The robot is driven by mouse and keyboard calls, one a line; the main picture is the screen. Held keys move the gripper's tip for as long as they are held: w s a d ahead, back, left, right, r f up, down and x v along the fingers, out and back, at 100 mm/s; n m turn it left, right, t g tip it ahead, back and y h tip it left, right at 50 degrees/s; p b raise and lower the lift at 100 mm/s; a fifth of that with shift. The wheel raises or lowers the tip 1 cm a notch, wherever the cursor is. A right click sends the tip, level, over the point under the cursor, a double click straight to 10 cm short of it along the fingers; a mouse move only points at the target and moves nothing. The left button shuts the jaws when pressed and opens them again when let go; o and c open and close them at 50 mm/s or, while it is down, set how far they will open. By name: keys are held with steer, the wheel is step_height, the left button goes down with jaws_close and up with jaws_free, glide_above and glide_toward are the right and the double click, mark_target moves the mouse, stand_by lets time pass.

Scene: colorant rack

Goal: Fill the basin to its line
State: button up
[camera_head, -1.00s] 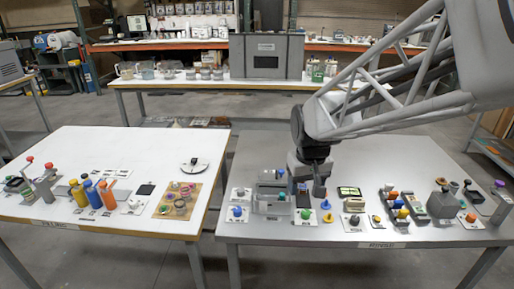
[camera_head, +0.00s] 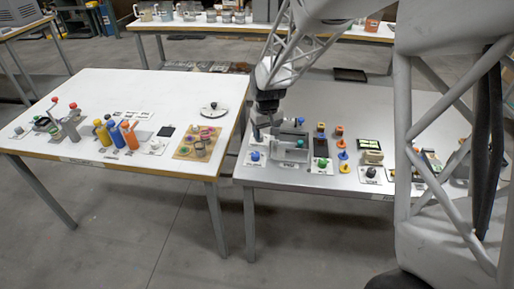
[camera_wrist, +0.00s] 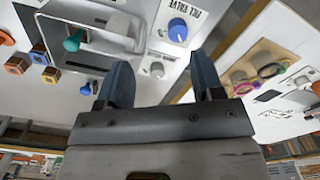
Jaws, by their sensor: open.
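The grey open-topped basin (camera_head: 288,153) stands at the left end of the right table, and its hollow shows in the wrist view (camera_wrist: 98,44). A green knob (camera_wrist: 73,41) shows at the basin; its exact mounting is unclear. A blue knob (camera_wrist: 178,29) on a white plate labelled as the fill valve lies beside the basin; it also shows in the head view (camera_head: 255,156). My gripper (camera_wrist: 162,78) is open and empty, its two fingers apart near the blue knob but not around it. The basin's line and liquid level cannot be made out.
A small grey knob (camera_wrist: 157,70) sits near the valve plate. Orange and blue pieces (camera_head: 342,143) stand right of the basin. The left table (camera_head: 130,90) holds coloured bottles (camera_head: 130,135) and a wooden tray (camera_head: 184,151); a gap separates the tables.

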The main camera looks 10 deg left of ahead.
glide_above(255, 154)
steer(key=shift+n, duration=0.4)
step_height(255, 154, down, 4)
steer(key=shift+w+f, duration=0.1)
steer(key=shift+f, duration=0.15)
steer(key=shift+f, duration=0.1)
steer(key=shift+f, duration=3.8)
steer(key=shift+c, duration=0.4)
